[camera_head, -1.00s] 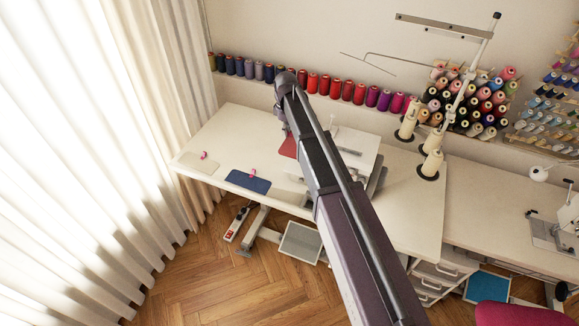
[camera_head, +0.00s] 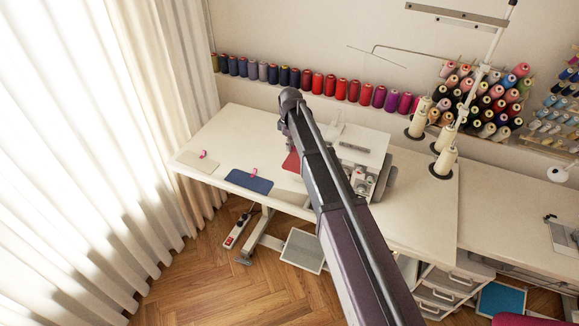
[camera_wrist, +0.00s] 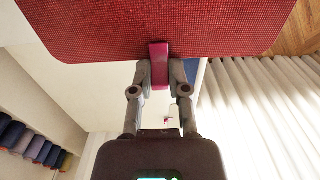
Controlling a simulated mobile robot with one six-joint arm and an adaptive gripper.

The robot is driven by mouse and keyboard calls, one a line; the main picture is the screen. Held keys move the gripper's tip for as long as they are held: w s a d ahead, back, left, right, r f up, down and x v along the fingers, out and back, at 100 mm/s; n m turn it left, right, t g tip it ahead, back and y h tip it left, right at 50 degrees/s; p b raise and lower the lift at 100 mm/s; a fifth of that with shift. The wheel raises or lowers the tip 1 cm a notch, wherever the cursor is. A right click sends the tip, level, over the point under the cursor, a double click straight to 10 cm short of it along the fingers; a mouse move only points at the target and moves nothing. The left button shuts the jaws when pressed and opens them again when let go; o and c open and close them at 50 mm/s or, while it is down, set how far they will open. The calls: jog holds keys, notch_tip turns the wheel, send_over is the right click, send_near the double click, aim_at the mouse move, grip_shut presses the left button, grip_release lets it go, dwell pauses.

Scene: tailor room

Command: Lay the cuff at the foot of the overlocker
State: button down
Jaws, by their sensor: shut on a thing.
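A red cuff (camera_wrist: 90,30) with a woven surface fills the top of the wrist view. My gripper (camera_wrist: 159,74) is shut on the pink tab (camera_wrist: 159,52) at the cuff's edge. In the head view a bit of the red cuff (camera_head: 291,162) shows left of my arm, over the white table (camera_head: 225,135); the fingers are hidden there. I cannot tell its height above the table. The white overlocker (camera_head: 362,148) stands on the table just right of the cuff, partly behind my arm.
A beige piece (camera_head: 190,163) and a blue piece (camera_head: 243,182), each with a pink tab, lie along the table's front left edge. Cream thread cones (camera_head: 445,160) and a thread stand (camera_head: 483,70) are at the right. Spools (camera_head: 330,86) line the wall.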

aim_at(290, 154)
jog(key=shift+f+b, duration=1.75)
jog(key=shift+f, duration=0.45)
jog(key=shift+f, duration=0.1)
jog(key=shift+f+b, duration=1.8)
jog(key=shift+b, duration=0.15)
jog(key=shift+f, duration=0.15)
jog(key=c, duration=0.6)
grip_release()
jog(key=shift+r, duration=0.2)
notch_tip(290, 154, up, 12)
jog(key=p, duration=1.2)
